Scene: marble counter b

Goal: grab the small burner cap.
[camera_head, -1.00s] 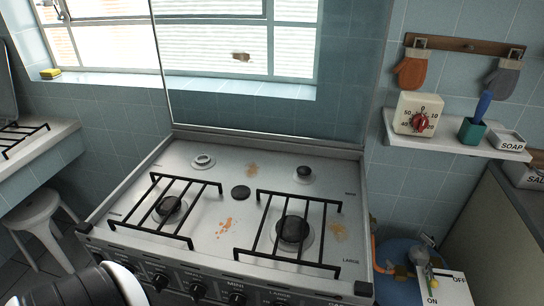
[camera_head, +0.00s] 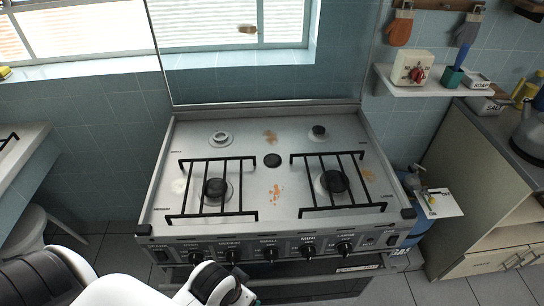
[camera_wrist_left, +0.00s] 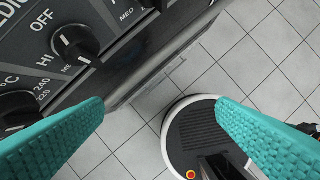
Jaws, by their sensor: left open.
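A small black round cap (camera_head: 272,160) lies flat on the white stove top (camera_head: 245,146), midway between the burners. The rear left burner (camera_head: 220,139) is a bare pale ring with no cap. The rear right burner (camera_head: 319,131) has a small dark cap on it. My left gripper's teal fingers (camera_wrist_left: 160,105) are spread apart with nothing between them, low in front of the stove's knob panel. My right gripper is in neither view.
Black grates (camera_head: 218,159) stand over the front left and front right burners, which have larger black caps. Control knobs (camera_head: 271,255) line the front panel. A glass lid (camera_head: 262,70) stands upright behind. Orange stains mark the stove top.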

